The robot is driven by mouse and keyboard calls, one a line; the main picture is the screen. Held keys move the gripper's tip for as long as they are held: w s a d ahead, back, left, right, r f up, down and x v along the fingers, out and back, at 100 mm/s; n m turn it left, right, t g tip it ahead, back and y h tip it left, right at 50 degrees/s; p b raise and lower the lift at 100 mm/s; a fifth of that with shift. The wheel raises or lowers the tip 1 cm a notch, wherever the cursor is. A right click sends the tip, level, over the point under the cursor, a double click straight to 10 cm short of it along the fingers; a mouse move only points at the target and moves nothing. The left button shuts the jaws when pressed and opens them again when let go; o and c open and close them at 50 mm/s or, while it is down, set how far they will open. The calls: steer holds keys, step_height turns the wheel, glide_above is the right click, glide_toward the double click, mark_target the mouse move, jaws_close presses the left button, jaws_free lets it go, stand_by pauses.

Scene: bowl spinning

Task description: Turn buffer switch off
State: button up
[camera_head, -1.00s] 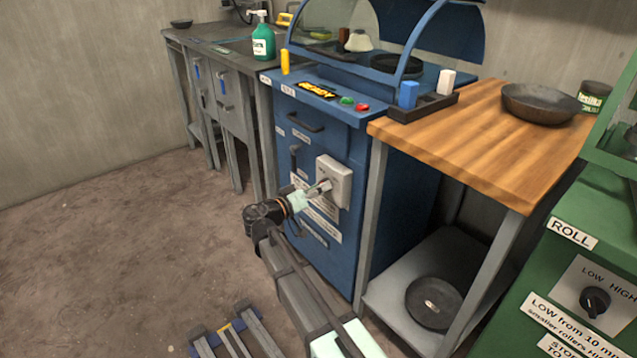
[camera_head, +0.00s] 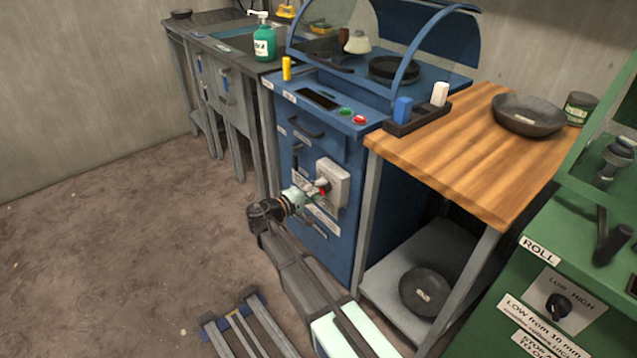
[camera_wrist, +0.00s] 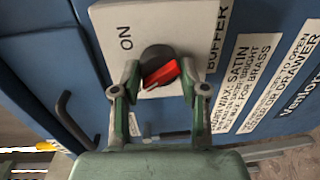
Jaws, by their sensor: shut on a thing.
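The buffer switch is a grey-white box (camera_head: 341,182) on the front of the blue machine (camera_head: 345,240). Its red knob (camera_wrist: 161,75) sits in a dark round recess, and its pointer lies slanted in the wrist view. "ON" and "BUFFER" are printed on the box (camera_wrist: 185,25) in that view. My gripper (camera_wrist: 161,84) has one finger on each side of the knob and is shut on it. In the head view my gripper (camera_head: 315,197) is at the switch box, and a little red shows there. The display (camera_head: 319,99) on the machine top is dark.
A wooden-topped table (camera_head: 460,155) with a dark bowl (camera_head: 527,114) stands right of the machine. A green machine (camera_head: 510,290) is at the lower right. Drawer handles (camera_head: 308,132) stick out near the switch. The floor at left (camera_head: 110,240) is clear.

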steer(key=shift+r+n+p, duration=0.1)
steer(key=shift+n+p, duration=0.9)
steer(key=shift+n, duration=0.1)
steer(key=o, duration=1.1)
steer(key=shift+d, duration=0.1)
steer(key=v, duration=1.2)
steer(key=shift+w, duration=0.1)
